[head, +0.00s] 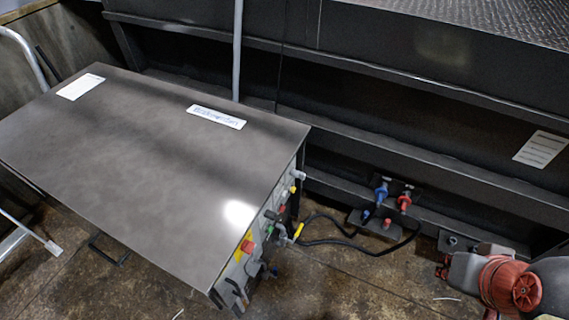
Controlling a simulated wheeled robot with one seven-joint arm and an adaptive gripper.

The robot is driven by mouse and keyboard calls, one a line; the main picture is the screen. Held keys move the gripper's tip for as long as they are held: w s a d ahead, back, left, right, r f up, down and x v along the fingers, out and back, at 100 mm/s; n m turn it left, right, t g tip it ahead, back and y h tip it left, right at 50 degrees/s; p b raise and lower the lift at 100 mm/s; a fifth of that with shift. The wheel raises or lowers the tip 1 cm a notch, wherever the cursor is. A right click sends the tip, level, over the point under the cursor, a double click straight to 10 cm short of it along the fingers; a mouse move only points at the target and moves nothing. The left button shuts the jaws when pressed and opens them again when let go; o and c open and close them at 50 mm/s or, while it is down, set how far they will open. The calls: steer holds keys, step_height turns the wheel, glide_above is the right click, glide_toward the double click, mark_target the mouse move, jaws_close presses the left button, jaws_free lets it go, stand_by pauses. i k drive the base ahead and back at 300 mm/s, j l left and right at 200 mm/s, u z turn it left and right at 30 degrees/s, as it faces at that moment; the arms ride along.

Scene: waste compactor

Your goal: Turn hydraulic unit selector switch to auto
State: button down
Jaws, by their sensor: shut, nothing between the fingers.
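The hydraulic unit (150,160) is a large box with a flat, dark steel top, at left and centre. Its control panel (250,254) is on the side facing right and is seen at a steep angle. A red button on a yellow plate (247,247) and several small knobs, lamps and plugs stick out from it. A dark knob-like part (271,215) shows near the panel's middle. I cannot tell which part is the selector switch or how it is set.
Blue (381,192) and red (404,201) connectors sit low on the dark compactor wall (400,130). Black cables run from them towards the unit. Brown floor (350,285) between is mostly clear.

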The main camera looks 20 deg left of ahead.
mark_target(270, 215)
steer(key=u, duration=1.35)
